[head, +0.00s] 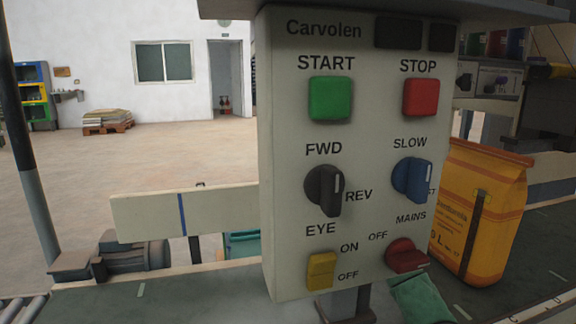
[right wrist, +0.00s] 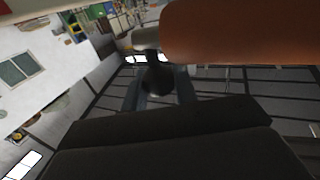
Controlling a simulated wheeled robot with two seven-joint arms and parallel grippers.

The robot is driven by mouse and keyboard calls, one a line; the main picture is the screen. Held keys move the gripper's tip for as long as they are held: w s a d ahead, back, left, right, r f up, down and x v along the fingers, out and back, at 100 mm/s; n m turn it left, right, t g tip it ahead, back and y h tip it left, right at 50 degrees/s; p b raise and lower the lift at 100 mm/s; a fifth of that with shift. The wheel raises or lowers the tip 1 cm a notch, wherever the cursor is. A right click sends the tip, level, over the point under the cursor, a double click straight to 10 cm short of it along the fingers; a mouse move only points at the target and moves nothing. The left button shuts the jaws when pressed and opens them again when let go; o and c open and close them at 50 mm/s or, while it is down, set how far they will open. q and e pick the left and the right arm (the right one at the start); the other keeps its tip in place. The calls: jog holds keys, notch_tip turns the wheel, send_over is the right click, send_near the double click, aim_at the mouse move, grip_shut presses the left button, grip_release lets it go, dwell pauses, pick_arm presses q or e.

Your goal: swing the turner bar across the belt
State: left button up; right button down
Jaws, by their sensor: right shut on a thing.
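A cream bar with a blue stripe (head: 150,218), which looks like the turner bar, stands on edge at the left in the head view, and its right end is hidden behind the control panel. The dark green belt (head: 110,305) runs beneath it. My right gripper (right wrist: 160,88) shows in the right wrist view, with its two fingers closed on a dark round knob (right wrist: 157,82). I cannot tell from this view what the knob is fixed to. Neither gripper shows in the head view.
The control panel (head: 290,240) with buttons and switches blocks the middle of the head view. A yellow-orange sack (head: 490,200) stands upright on the belt to its right. A motor (head: 135,255) sits below the bar. A broad orange-brown surface (right wrist: 240,32) is close in the wrist view.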

jog(key=shift+s+a, duration=0.15)
jog(key=shift+a, duration=0.15)
jog(key=c, duration=1.5)
grip_release()
jog(key=shift+c, duration=0.2)
jog(key=o, duration=0.4)
jog(key=shift+a, duration=0.35)
jog(key=shift+d, duration=0.2)
jog(key=shift+d, duration=0.6)
jog(key=d+p, duration=0.1)
jog(key=d, duration=0.5)
jog(key=shift+s+d, duration=0.25)
jog(key=shift+s, duration=0.1)
